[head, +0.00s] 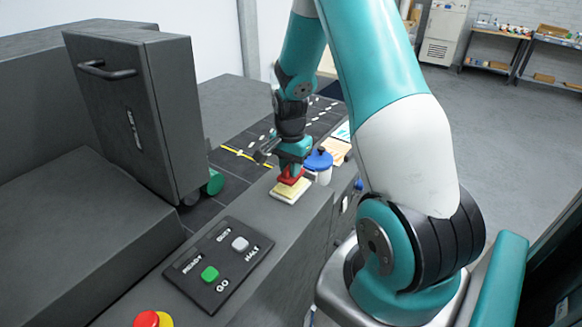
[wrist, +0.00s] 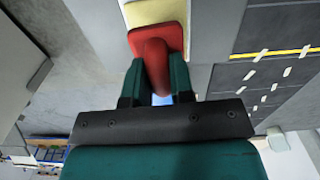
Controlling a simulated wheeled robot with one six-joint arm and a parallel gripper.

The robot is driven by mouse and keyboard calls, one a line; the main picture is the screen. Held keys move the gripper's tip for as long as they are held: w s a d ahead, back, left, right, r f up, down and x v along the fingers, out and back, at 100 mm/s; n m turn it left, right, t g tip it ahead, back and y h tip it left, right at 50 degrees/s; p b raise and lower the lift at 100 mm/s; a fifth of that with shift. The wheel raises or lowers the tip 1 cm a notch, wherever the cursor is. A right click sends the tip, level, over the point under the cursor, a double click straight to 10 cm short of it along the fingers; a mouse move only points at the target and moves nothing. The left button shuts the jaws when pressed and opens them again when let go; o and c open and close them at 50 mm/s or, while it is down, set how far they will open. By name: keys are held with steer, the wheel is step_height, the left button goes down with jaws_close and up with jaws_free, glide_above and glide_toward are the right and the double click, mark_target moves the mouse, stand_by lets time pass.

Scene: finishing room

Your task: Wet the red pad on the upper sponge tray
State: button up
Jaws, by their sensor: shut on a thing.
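My gripper (head: 292,166) points down and is shut on the handle of the red pad (head: 288,179). In the wrist view the green fingers of my gripper (wrist: 157,66) stand on both sides of the red handle, and the flat red pad (wrist: 172,36) lies beyond them. A pale yellow sponge in a light tray (head: 287,194) is right below the pad, and the sponge also shows in the wrist view (wrist: 148,12). The pad covers part of it. I cannot tell whether the pad touches the sponge or hovers just above it.
A white pot with a blue lid (head: 318,158) stands close right of the pad. An orange and white item (head: 339,151) lies behind it. A button panel (head: 219,262) is on the near counter. A tall grey box with a handle (head: 140,110) stands to the left.

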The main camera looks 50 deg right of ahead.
steer(key=shift+r+p, duration=1.5)
steer(key=shift+r, duration=0.8)
